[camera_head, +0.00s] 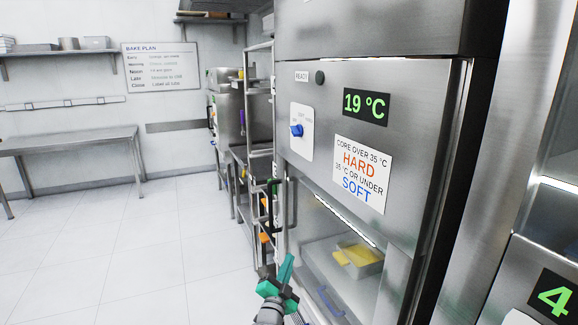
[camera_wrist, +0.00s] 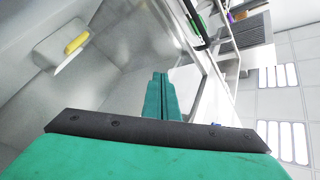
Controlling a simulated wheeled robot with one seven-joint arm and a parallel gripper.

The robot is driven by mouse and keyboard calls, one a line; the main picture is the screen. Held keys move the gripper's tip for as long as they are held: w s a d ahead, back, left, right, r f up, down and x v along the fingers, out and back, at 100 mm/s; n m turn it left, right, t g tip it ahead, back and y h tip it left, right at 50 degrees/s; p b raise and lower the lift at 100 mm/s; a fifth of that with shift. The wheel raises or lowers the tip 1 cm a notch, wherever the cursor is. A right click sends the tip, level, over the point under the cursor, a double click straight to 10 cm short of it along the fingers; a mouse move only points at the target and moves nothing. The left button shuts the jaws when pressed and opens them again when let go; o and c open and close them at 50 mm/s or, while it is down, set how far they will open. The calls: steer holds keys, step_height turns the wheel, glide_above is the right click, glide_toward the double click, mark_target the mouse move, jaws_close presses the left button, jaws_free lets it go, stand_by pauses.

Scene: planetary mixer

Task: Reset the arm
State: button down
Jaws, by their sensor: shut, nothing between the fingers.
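My gripper (camera_head: 288,260) has teal fingers and is at the bottom centre of the head view. It is in front of the lower left part of a steel cabinet (camera_head: 395,75), beside its lit opening. In the wrist view my gripper (camera_wrist: 160,76) has its two fingers together, with nothing between them. The opening holds a pale tray (camera_head: 318,262) with yellow pieces (camera_head: 357,254) in it. The tray (camera_wrist: 48,50) also shows at the upper left of the wrist view, apart from the fingers. I cannot tell whether the fingers touch the cabinet.
The cabinet has a green "19 °C" display (camera_head: 366,106), a blue knob (camera_head: 297,130) and a HARD/SOFT sign (camera_head: 362,172). A steel rack (camera_head: 258,110) stands just left of it. A steel table (camera_head: 75,142) is at the far left. The tiled floor (camera_head: 120,250) between is clear.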

steer(key=s+d+f+n+y, duration=0.1)
steer(key=s+d+f+n, duration=0.35)
steer(key=s, duration=0.35)
steer(key=s+d+f+n+y, duration=0.1)
steer(key=s+d+f+n, duration=0.2)
steer(key=s+d+f, duration=0.4)
steer(key=s+a+f+n+y, duration=0.1)
steer(key=s+f+n, duration=0.1)
steer(key=s, duration=0.7)
steer(key=s+a+f+n+y, duration=0.1)
steer(key=s+f+n+y, duration=0.15)
steer(key=s, duration=0.75)
steer(key=s+a+r+g, duration=0.1)
steer(key=s+a, duration=0.2)
steer(key=s, duration=0.7)
steer(key=s+a+r+g, duration=0.1)
steer(key=s+a, duration=0.2)
steer(key=s, duration=0.8)
steer(key=s+a+r+g, duration=0.1)
steer(key=s+a+g, duration=0.1)
steer(key=s, duration=0.8)
steer(key=shift+s+a+r, duration=0.2)
steer(key=shift+s+a, duration=0.1)
steer(key=shift+a, duration=0.25)
steer(key=shift+w+h, duration=0.15)
steer(key=shift+h, duration=0.1)
steer(key=shift+s, duration=0.25)
